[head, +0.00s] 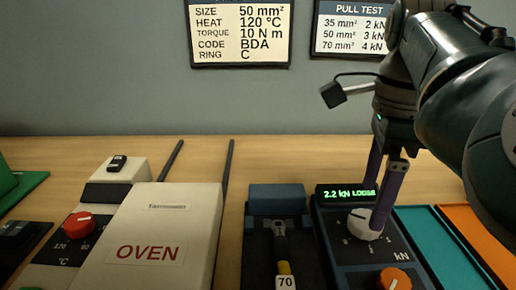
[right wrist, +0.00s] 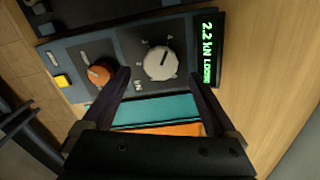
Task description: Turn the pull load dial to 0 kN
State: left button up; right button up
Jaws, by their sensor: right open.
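The pull load dial (head: 362,224) is a white knob on the dark blue pull tester (head: 335,245), with marks around it and "kN" printed below. It also shows in the right wrist view (right wrist: 160,63), where its dark pointer line is visible. The tester's display (head: 347,194) reads "2.2 kN LOOSE" in green. My right gripper (head: 382,195) is open, its purple-grey fingers above and around the dial in the head view. In the right wrist view the fingers (right wrist: 165,88) are spread with the dial beyond and between them. Contact cannot be told. My left gripper is out of view.
An orange knob (head: 394,279) sits on the tester, closer to me. A clamp holds a cable tagged 70 (head: 284,268) left of the dial. The white oven (head: 150,240) with a red knob (head: 79,221) stands further left. Teal (head: 430,240) and orange (head: 480,235) trays lie right.

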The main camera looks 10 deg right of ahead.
aim_at(366, 219)
notch_tip(366, 219, down, 4)
jog(key=shift+f+b, duration=0.2)
jog(key=shift+b, duration=0.1)
jog(key=shift+c, duration=1.3)
jog(key=c, duration=1.1)
jog(key=shift+r, duration=0.1)
